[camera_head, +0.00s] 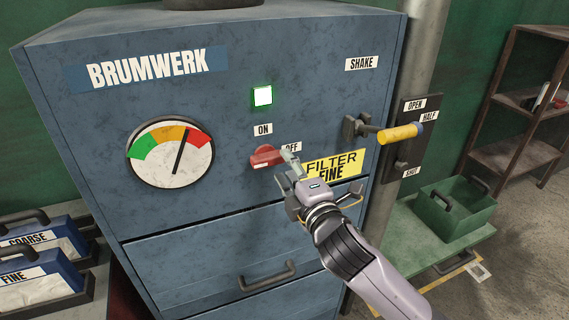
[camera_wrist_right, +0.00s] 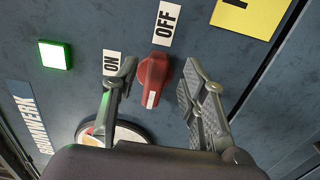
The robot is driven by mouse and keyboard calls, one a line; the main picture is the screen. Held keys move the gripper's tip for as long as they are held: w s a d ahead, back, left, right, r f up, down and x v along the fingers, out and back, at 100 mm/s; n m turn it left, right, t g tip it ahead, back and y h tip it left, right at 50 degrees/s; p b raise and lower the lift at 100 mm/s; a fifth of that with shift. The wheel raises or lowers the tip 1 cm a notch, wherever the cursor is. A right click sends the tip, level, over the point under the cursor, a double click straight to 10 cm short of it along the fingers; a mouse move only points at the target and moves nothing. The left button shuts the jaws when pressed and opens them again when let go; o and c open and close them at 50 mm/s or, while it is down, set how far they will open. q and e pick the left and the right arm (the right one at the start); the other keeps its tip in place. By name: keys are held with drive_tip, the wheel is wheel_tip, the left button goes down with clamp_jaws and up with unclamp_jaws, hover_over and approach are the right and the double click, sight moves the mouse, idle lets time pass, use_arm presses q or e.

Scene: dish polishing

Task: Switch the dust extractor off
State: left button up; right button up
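The dust extractor (camera_head: 100,130) is a blue cabinet marked BRUMWERK. Its red rotary switch (camera_head: 266,157) has an ON label (camera_head: 263,129) above it and an OFF label (camera_head: 292,147) to its right. A square lamp (camera_head: 262,96) above is lit, with a green rim. My right gripper (camera_head: 285,168) is at the switch's right side. In the right wrist view the open fingers (camera_wrist_right: 159,72) stand either side of the red switch (camera_wrist_right: 152,80), with gaps showing on both sides. The switch's white mark is at its end away from the OFF label. My left gripper is not in view.
A lever with a yellow grip (camera_head: 398,134) sticks out at the right by the pipe. A yellow FILTER FINE plate (camera_head: 345,164) is beside my gripper. A gauge (camera_head: 170,152) is at the left, and a drawer handle (camera_head: 268,277) is below. A green bin (camera_head: 455,208) stands at right.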

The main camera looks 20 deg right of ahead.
drive_tip(key=s, duration=0.5)
drive_tip(key=shift+s+d, duration=0.1)
